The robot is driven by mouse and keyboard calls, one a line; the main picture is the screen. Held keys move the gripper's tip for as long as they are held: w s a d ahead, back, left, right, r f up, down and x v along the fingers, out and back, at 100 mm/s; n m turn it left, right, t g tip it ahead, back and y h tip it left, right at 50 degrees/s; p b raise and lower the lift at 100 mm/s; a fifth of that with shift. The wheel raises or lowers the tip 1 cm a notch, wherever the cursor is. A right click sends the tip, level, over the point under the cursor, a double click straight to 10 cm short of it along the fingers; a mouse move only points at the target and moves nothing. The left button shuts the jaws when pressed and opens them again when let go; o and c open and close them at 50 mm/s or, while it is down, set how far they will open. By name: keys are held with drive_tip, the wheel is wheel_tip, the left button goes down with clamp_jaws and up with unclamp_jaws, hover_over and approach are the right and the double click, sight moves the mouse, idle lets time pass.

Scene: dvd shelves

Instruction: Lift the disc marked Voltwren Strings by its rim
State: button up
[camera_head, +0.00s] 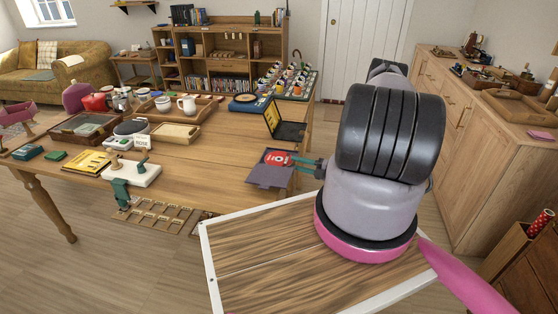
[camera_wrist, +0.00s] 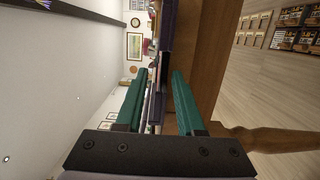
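A red disc (camera_head: 278,158) with a pale centre lies by an open dark grey-purple case (camera_head: 268,174) at the table's right edge. Its lettering is too small to read, so I cannot confirm the Voltwren Strings mark. My gripper (camera_head: 296,163) reaches in from the right, its teal fingers close to the disc's right side. In the wrist view the fingers (camera_wrist: 160,90) stand apart, with a thin dark edge showing in line with the gap. I cannot tell whether that edge is the case or the disc, nor whether a finger touches the rim.
The wooden table (camera_head: 215,165) is beneath the case. A dark stand with a yellow panel (camera_head: 272,118) stands behind it. A white device (camera_head: 132,174) with a green part sits at the front left. A white-edged wooden surface (camera_head: 270,255) is nearest. Table space left of the case is clear.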

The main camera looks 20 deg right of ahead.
clamp_jaws()
idle(1.3)
